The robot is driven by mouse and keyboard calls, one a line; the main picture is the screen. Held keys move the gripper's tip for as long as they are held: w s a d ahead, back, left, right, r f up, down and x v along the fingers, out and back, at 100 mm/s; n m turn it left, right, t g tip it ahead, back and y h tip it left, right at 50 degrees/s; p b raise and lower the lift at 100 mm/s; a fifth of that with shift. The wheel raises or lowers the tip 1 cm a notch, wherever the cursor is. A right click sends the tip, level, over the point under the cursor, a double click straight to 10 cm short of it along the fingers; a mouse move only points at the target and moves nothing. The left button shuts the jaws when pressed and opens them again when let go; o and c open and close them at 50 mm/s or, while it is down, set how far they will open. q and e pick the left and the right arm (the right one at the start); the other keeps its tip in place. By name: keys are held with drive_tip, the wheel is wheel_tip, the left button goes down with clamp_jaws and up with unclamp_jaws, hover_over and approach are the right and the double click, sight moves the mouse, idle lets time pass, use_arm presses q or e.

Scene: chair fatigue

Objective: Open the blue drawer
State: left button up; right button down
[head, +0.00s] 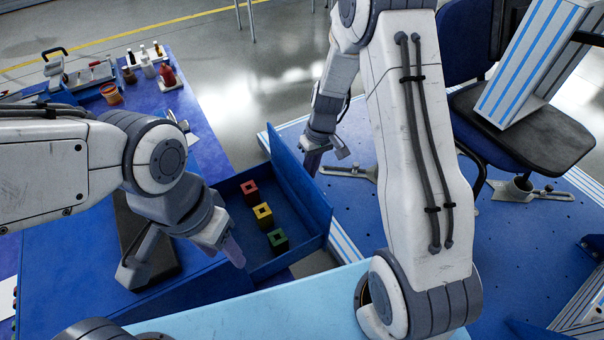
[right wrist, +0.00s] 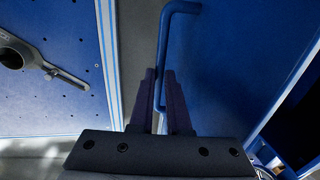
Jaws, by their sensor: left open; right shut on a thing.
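The blue drawer (head: 298,185) is pulled out from the blue workbench in the head view, its inside visible. A red block (head: 250,192), a yellow block (head: 263,215) and a green block (head: 278,241) lie in a row in it. My right gripper (head: 314,160) is at the outer side of the drawer's front panel. In the right wrist view, the right gripper (right wrist: 168,105) is shut on the blue bar handle (right wrist: 163,50). My left gripper (head: 183,264) is open and empty, above the bench to the left of the drawer. The handle is hidden in the head view.
The bench top (head: 60,240) carries bottles (head: 147,66), an orange pot (head: 111,93) and a toolbox (head: 90,76) at the back left. A dark chair (head: 540,135) stands on a blue platform (head: 400,180) at the right, with a striped panel on its seat.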

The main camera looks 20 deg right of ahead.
idle(0.3)
drive_tip(key=c, duration=0.9)
unclamp_jaws()
drive_tip(key=shift+r, duration=0.1)
drive_tip(key=r+p, duration=0.1)
drive_tip(key=r, duration=0.2)
drive_tip(key=d+r, duration=0.1)
drive_tip(key=r, duration=0.2)
drive_tip(key=d+r+p, duration=0.1)
drive_tip(key=r, duration=0.3)
drive_tip(key=shift+w+p, duration=0.25)
drive_tip(key=shift+p, duration=0.05)
drive_tip(key=shift+r, duration=0.1)
